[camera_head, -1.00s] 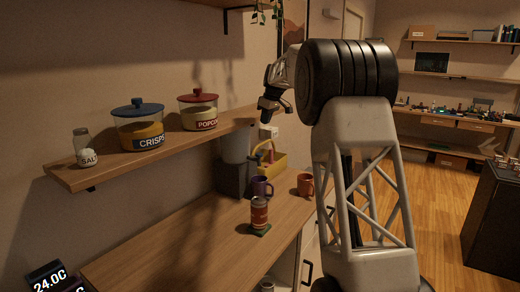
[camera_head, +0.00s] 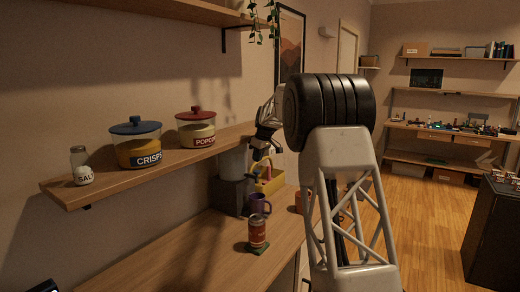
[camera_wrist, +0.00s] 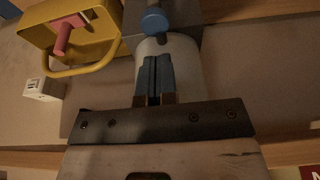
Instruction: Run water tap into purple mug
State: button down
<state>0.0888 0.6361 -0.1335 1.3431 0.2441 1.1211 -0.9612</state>
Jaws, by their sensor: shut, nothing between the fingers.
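The purple mug (camera_head: 260,202) stands upright on the wooden counter, just right of the dispenser's dark base (camera_head: 230,195). The dispenser has a pale grey tank (camera_head: 232,164) on top. In the wrist view, a blue round knob (camera_wrist: 155,21) shows on a pale grey cylinder (camera_wrist: 185,52), which looks like the tank. My gripper (camera_head: 262,151) is above the mug, by the tank's right side. In the wrist view its blue-grey fingers (camera_wrist: 154,62) are together and empty, pointing at the knob with a small gap. The tap's spout cannot be made out, and the mug is not in the wrist view.
A yellow caddy (camera_head: 277,181) stands behind the mug. A red-brown flask (camera_head: 257,231) on a green coaster is in front. An orange mug (camera_head: 299,202) is partly behind my arm. A shelf (camera_head: 105,188) with jars juts out at left.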

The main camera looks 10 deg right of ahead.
aim_at(257, 172)
jog(key=shift+f, duration=2)
jog(key=shift+f, duration=1.25)
jog(key=shift+s+f, duration=0.1)
jog(key=shift+f, duration=0.3)
jog(key=shift+r, duration=0.15)
dwell(2.0)
jog(key=shift+r, duration=0.4)
jog(key=v, duration=1.4)
jog(key=shift+w+a, duration=0.35)
jog(key=shift+w, duration=0.05)
jog(key=shift+r, duration=0.15)
